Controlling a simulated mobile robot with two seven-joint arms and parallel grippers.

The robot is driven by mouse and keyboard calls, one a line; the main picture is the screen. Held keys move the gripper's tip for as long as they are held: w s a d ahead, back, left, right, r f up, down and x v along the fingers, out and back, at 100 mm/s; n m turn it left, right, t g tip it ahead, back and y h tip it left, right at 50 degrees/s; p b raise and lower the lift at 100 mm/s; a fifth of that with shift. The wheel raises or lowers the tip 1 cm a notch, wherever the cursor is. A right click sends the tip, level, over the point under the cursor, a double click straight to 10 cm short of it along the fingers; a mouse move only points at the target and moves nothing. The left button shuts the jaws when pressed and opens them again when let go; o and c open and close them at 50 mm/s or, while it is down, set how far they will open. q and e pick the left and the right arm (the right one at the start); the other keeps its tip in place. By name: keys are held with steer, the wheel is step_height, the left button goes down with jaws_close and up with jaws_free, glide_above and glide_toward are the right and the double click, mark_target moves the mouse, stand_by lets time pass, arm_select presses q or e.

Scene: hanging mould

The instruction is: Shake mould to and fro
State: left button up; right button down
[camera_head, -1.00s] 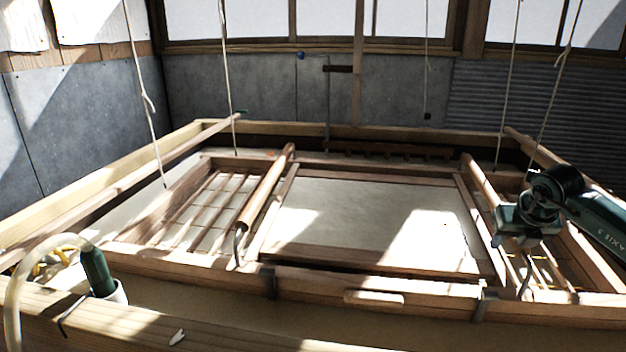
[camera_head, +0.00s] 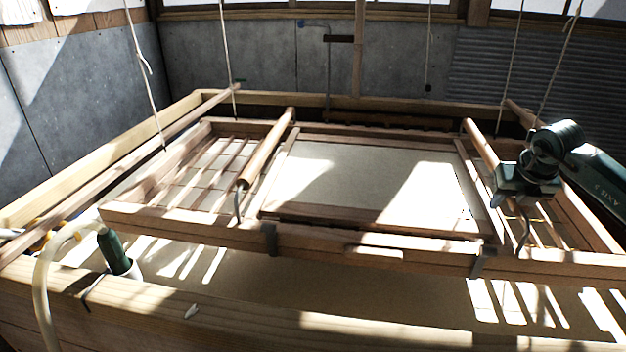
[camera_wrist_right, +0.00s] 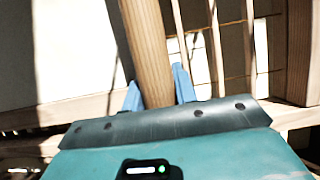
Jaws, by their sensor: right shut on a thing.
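The mould, a wooden frame (camera_head: 320,237) with a pale flat screen (camera_head: 375,185) in its middle and slatted sides, hangs from cords over a vat. It has two round wooden handles, a left one (camera_head: 267,150) and a right one (camera_head: 481,143). My right gripper (camera_head: 522,190) is at the near end of the right handle. In the right wrist view the blue fingers (camera_wrist_right: 160,88) stand on both sides of this handle (camera_wrist_right: 148,45) and are shut on it. My left gripper is not in view.
The vat's wooden near edge (camera_head: 250,318) runs across the front, with pale liquid inside. A pale hose (camera_head: 45,285) with a green fitting (camera_head: 114,252) sits at the front left. Cords (camera_head: 148,75) hang around the mould. Grey walls stand behind.

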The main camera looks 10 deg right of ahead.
steer(key=shift+w, duration=0.15)
steer(key=w+p, duration=0.1)
steer(key=w+d, duration=0.1)
steer(key=w, duration=0.1)
steer(key=shift+w+p, duration=0.3)
steer(key=shift+p, duration=0.05)
steer(key=shift+d, duration=0.1)
steer(key=shift+s, duration=0.1)
steer(key=shift+s, duration=0.2)
steer(key=s, duration=0.2)
steer(key=s+a, duration=0.1)
steer(key=s, duration=0.1)
steer(key=s+a+b, duration=0.1)
steer(key=s, duration=0.2)
steer(key=shift+a+f, duration=0.1)
steer(key=shift+s+a, duration=0.15)
